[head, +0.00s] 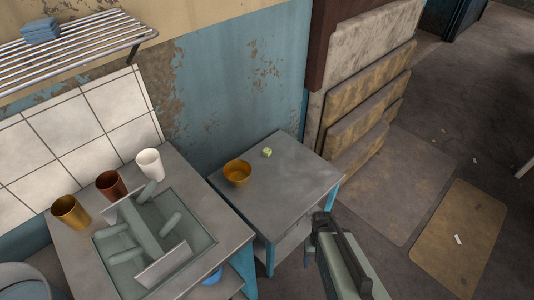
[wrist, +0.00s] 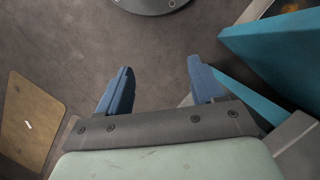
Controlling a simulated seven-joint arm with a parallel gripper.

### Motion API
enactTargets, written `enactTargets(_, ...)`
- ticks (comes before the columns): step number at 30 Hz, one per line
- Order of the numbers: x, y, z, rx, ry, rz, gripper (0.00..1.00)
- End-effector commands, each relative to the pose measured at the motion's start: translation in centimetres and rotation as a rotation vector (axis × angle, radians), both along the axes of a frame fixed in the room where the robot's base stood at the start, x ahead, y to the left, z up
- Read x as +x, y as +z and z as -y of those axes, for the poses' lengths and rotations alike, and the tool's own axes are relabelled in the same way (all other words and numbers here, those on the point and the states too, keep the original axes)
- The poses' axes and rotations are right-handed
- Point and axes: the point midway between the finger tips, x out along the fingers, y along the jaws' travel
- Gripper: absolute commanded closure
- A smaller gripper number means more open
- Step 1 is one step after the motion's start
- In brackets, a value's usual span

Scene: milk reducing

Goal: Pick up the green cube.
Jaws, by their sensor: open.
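A small light-green cube (head: 267,152) lies on the grey top of a small side table (head: 290,180), near its back edge in the head view. My gripper is at the front right of that table in the head view, where its arm shows but its fingertips cannot be made out. In the wrist view my gripper (wrist: 160,82) has its two blue fingers spread wide with nothing between them. The wrist view shows floor beyond the fingers, and the cube is not in that view.
A sink counter at left holds a white cup (head: 150,163), a brown cup (head: 111,185) and a gold cup (head: 70,212). Stacked boards (head: 365,80) lean right of the table. The table's right part is clear.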

Motion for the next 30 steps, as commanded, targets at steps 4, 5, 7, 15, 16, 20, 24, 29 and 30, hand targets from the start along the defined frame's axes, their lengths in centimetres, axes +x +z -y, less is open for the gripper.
enactTargets(4, -1.5, -0.8, 0.2, -0.002, -0.01, -0.025, 0.33)
enactTargets(5, -1.8, -0.9, 0.2, -0.002, -0.012, -0.029, 0.33)
enactTargets(7, -1.2, -0.8, 0.2, -0.005, -0.02, -0.021, 0.33)
enactTargets(15, 1.9, 0.6, 0.1, -0.014, -0.042, 0.029, 0.33)
enactTargets(16, 2.3, 0.8, 0.0, -0.015, -0.046, 0.036, 0.33)
enactTargets(20, 4.2, 1.7, -0.1, -0.021, -0.065, 0.066, 0.33)
enactTargets(24, 7.2, 3.2, -0.3, -0.032, -0.102, 0.11, 0.33)
enactTargets(29, 12.5, 5.6, -0.8, -0.053, -0.192, 0.18, 0.33)
enactTargets(30, 14.0, 6.3, -1.0, -0.059, -0.224, 0.199, 0.33)
